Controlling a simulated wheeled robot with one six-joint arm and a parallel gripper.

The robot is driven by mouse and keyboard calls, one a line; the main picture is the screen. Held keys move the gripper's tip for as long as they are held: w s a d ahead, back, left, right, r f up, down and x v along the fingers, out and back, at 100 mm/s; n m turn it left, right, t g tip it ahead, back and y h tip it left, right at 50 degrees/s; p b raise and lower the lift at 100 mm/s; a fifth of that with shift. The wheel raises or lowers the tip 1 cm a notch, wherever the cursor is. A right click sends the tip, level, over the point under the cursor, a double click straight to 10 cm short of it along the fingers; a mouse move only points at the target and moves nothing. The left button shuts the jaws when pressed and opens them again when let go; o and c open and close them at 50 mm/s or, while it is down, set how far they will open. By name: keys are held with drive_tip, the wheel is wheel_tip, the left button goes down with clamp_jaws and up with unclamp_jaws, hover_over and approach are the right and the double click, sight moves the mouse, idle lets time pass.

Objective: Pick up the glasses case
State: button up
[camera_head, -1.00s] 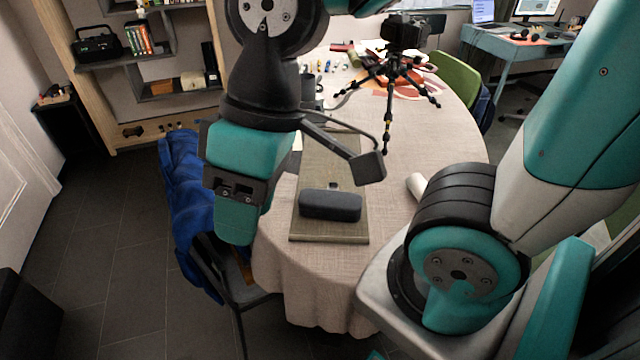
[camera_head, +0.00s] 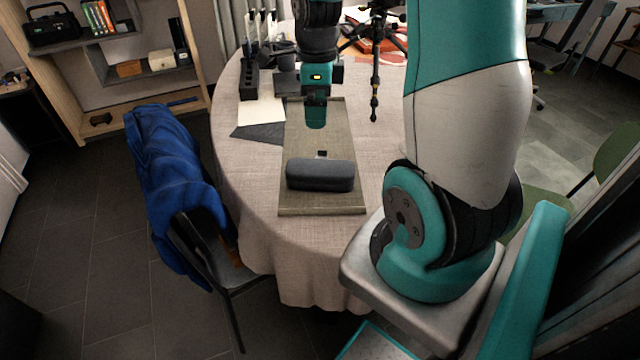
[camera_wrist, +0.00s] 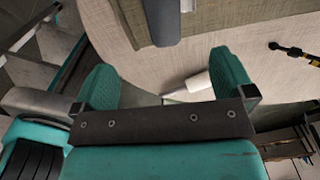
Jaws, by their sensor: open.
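The glasses case (camera_head: 320,175) is a dark grey, rounded, elongated box lying crosswise near the front end of a greenish-brown runner (camera_head: 322,209) on the table. In the wrist view the case (camera_wrist: 162,20) shows at the top edge, partly cut off, beyond the fingertips. My gripper (camera_head: 316,114) is behind the case in the head view, pointing down, apart from it. In the wrist view my gripper (camera_wrist: 166,78) has its two teal fingers wide apart with nothing held between them.
A tripod (camera_head: 375,75) stands on the round table (camera_head: 250,175) behind and right of my gripper. A black holder (camera_head: 249,80) and papers (camera_head: 262,112) lie left. A chair with a blue jacket (camera_head: 165,165) is at left.

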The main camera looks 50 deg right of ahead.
drive_tip(key=b, duration=0.1)
approach(321, 166)
drive_tip(key=f, duration=0.5)
drive_tip(key=shift+w+a+f, duration=0.1)
drive_tip(key=shift+a+f, duration=0.1)
drive_tip(key=shift+a, duration=0.1)
drive_tip(key=f, duration=0.4)
drive_tip(key=shift+s+d+f, duration=0.1)
drive_tip(key=shift+s+f, duration=0.15)
drive_tip(key=shift+f, duration=0.35)
drive_tip(key=shift+w, duration=0.1)
drive_tip(key=shift+c, duration=0.5)
drive_tip(key=shift+d+r, duration=0.1)
drive_tip(key=c, duration=0.7)
